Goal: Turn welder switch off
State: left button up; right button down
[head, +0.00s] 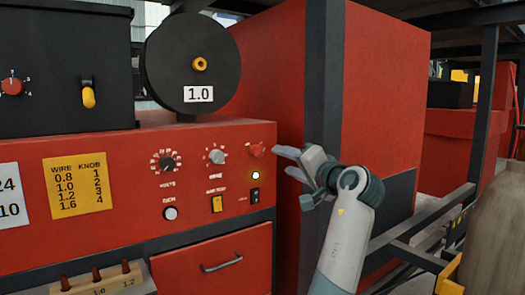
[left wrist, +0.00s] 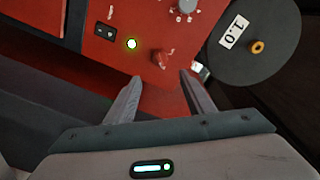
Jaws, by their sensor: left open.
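The red welder (head: 120,220) has a front panel with dials and switches. A red rotary knob (head: 256,150) sits at its upper right; it also shows in the left wrist view (left wrist: 160,57). Below it a small green lamp (head: 255,175) is lit. Under the lamp is a black rocker switch (head: 254,195), seen in the left wrist view (left wrist: 104,30). I cannot tell which of these is the welder switch. My left gripper (head: 286,153) is open and empty, just right of the red knob. In the left wrist view the knob lies just beyond the gap between its fingertips (left wrist: 160,76). My right gripper is not in view.
A black wire spool (head: 175,70) marked 1.0 stands above the panel. A yellow switch (head: 216,203) and other dials are left of the knob. A tall red cabinet (head: 385,90) with a dark post stands behind my arm. A drawer (head: 205,265) is below the panel.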

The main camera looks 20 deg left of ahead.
aim_at(262, 152)
pick_arm(q)
jog(key=p+x, duration=0.4)
jog(key=x, duration=0.8)
jog(key=shift+w+a+p, duration=0.15)
jog(key=shift+a+p, duration=0.1)
jog(key=shift+p, duration=0.1)
jog(key=shift+w+a+f, duration=0.1)
jog(key=shift+w+a, duration=0.2)
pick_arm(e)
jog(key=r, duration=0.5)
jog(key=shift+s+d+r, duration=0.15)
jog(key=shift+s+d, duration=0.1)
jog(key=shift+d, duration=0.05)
pick_arm(q)
jog(key=c, duration=1.1)
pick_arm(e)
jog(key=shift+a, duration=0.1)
